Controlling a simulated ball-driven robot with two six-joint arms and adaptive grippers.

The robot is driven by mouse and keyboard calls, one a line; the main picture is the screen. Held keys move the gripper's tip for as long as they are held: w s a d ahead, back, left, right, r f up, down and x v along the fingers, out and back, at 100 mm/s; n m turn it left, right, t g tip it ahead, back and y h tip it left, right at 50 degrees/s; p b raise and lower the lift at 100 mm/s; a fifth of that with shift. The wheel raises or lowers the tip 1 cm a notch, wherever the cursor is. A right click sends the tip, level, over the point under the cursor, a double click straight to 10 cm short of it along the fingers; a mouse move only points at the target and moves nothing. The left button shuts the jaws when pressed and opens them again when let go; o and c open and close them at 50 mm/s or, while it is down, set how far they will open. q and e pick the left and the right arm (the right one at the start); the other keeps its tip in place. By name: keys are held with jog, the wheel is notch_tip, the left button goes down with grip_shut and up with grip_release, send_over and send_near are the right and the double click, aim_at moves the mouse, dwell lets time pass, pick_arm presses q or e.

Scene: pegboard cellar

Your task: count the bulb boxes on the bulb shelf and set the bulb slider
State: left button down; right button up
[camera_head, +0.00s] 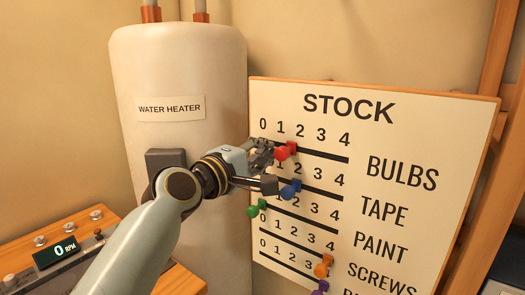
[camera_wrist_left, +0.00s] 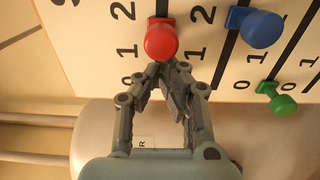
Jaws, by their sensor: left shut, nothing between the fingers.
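The white STOCK board (camera_head: 430,115) has rows for bulbs, tape, paint and screws, with one more cut off below. The red bulb slider (camera_head: 281,152) is on the top BULBS row, between 1 and 2 and nearer the 2; it also shows in the left wrist view (camera_wrist_left: 160,40). My left gripper (camera_head: 268,152) is shut and empty, on the 0 side of the red knob. In the left wrist view its fingertips (camera_wrist_left: 163,70) meet right beside the knob; I cannot tell if they touch it. The bulb shelf and boxes are not in view.
The blue slider (camera_head: 290,190) is near 2 on the tape row, and the green slider (camera_head: 254,209) is at 0 below. An orange slider (camera_head: 322,268) is lower right. A water heater (camera_head: 190,75) stands behind my left arm.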

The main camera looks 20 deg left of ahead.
pick_arm(q)
jog(key=shift+s+d, duration=0.25)
jog(key=shift+d, duration=0.3)
jog(key=shift+a, duration=0.65)
jog(key=p+v, duration=0.2)
jog(key=v, duration=0.7)
dwell(0.3)
